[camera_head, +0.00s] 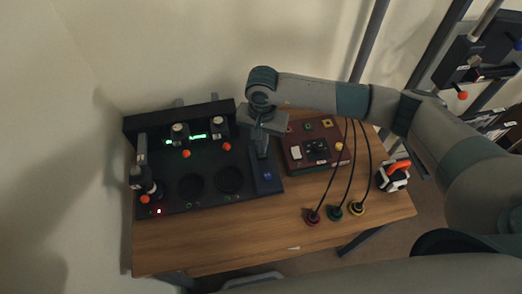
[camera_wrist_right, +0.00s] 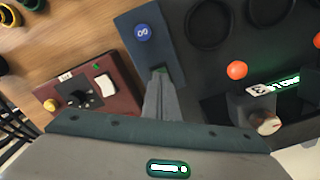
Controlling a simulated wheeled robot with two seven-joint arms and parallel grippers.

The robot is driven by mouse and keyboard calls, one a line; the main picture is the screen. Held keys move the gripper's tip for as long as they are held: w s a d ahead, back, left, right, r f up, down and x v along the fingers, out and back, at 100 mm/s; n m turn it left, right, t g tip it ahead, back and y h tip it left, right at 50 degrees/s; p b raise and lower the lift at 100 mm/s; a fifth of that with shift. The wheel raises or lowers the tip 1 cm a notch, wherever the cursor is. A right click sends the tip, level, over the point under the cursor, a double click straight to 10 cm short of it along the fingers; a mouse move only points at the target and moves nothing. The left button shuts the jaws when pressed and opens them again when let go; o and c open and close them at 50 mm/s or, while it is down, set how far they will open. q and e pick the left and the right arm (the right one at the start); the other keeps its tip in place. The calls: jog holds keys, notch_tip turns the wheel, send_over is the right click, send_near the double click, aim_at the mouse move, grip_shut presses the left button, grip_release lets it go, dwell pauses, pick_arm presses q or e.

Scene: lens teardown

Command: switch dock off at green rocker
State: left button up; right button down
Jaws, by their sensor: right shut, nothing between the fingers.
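The dark dock (camera_head: 210,203) covers the left part of the wooden table, with round wells and lit green displays. A blue-grey strip (camera_head: 267,185) runs along its right side and bears a round blue button (camera_wrist_right: 142,33). A small green patch, likely the green rocker (camera_wrist_right: 160,69), shows at my right fingertips in the right wrist view; the fingers hide most of it. My right gripper (camera_head: 262,153) points down over this strip, shut and empty. Its fingertips (camera_wrist_right: 159,76) are at or just above the green patch; I cannot tell whether they touch. My left gripper is out of view.
A dark red box (camera_head: 303,158) with a white switch and yellow knob stands right of the strip. Black cables run to red, green and yellow plugs (camera_head: 336,213). An orange-handled item (camera_head: 394,174) sits at the right edge. The table front is mostly clear.

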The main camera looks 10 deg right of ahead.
jog(key=shift+f+b, duration=0.95)
jog(key=shift+b, duration=0.15)
dwell(0.8)
jog(key=shift+r, duration=0.15)
notch_tip(320, 180, up, 7)
jog(key=p, duration=0.1)
dwell(0.9)
dwell(0.5)
